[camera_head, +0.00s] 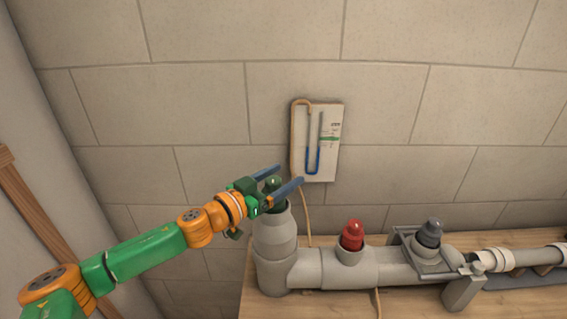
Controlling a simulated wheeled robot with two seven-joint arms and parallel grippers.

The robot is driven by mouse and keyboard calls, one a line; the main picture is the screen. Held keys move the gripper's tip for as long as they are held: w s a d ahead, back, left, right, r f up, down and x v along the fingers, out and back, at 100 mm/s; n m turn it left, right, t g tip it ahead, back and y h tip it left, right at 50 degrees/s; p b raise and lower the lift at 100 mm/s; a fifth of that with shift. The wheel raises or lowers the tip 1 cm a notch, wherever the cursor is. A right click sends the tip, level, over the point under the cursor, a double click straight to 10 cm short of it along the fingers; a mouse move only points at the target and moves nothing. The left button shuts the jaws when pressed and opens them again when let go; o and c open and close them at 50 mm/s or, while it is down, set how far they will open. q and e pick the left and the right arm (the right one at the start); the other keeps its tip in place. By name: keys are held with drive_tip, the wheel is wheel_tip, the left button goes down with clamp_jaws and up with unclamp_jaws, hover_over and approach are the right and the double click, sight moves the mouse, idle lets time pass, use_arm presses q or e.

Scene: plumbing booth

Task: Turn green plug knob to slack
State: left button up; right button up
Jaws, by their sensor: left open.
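The green plug knob (273,183) sits on top of the upright grey pipe (275,232) at the left end of the pipe run. My left gripper (285,177) reaches in from the left, with its two blue-grey fingers spread apart around the green knob. One finger lies beyond the knob and the other on its near side. I cannot tell whether either finger touches it. The knob's lower part is partly hidden by the gripper. My right gripper is not in view.
A red knob (352,235) and a dark grey knob (429,233) stand on the horizontal pipe to the right. A U-tube gauge (329,145) hangs on the tiled wall, with a thin tube running down behind the pipe. A wooden bench (325,307) carries the pipes.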

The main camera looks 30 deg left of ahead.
use_arm(q)
drive_tip(key=shift+w+d, duration=0.1)
drive_tip(key=shift+w, duration=0.15)
drive_tip(key=shift+c, duration=0.3)
clamp_jaws()
